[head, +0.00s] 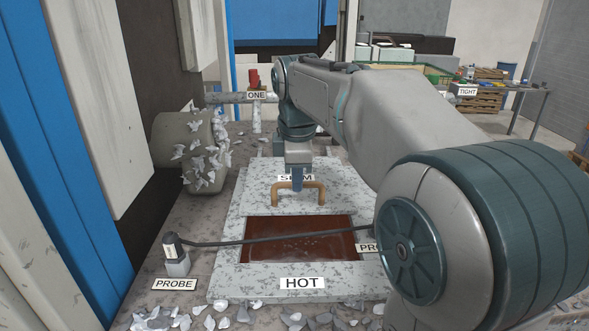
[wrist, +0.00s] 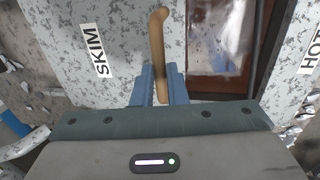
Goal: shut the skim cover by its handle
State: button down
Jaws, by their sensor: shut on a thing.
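The skim cover (head: 255,192) is a speckled pale plate with a SKIM label, lying behind a dark red opening (head: 300,243) in the furnace top. Its tan bar handle (head: 318,194) stands up near the edge by the opening. My gripper (head: 297,185) comes down from above and is shut on the handle. In the wrist view the blue fingers (wrist: 159,88) sit on either side of the handle (wrist: 158,40). The cover also shows in the wrist view (wrist: 112,25). The opening is uncovered in front of the cover.
A probe (head: 176,258) on a small block stands left of the opening, and its dark cable or rod crosses over the opening. A HOT label (head: 302,283) marks the front rim. A round grey drum (head: 185,150) with metal scraps is at left. Loose scraps lie in front.

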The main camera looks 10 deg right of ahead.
jog(key=shift+s+f, duration=0.1)
jog(key=shift+s, duration=0.1)
jog(key=shift+s+a+b, duration=0.2)
jog(key=shift+s+b, duration=0.15)
jog(key=shift+s, duration=0.6)
jog(key=shift+s+a+b, duration=0.2)
jog(key=shift+s+b, duration=0.1)
jog(key=shift+s, duration=0.65)
jog(key=shift+s+a+b, duration=0.2)
jog(key=shift+s+b, duration=0.1)
jog(key=shift+s, duration=0.7)
jog(key=shift+s+a, duration=0.2)
jog(key=shift+s, duration=0.7)
jog(key=shift+b, duration=0.3)
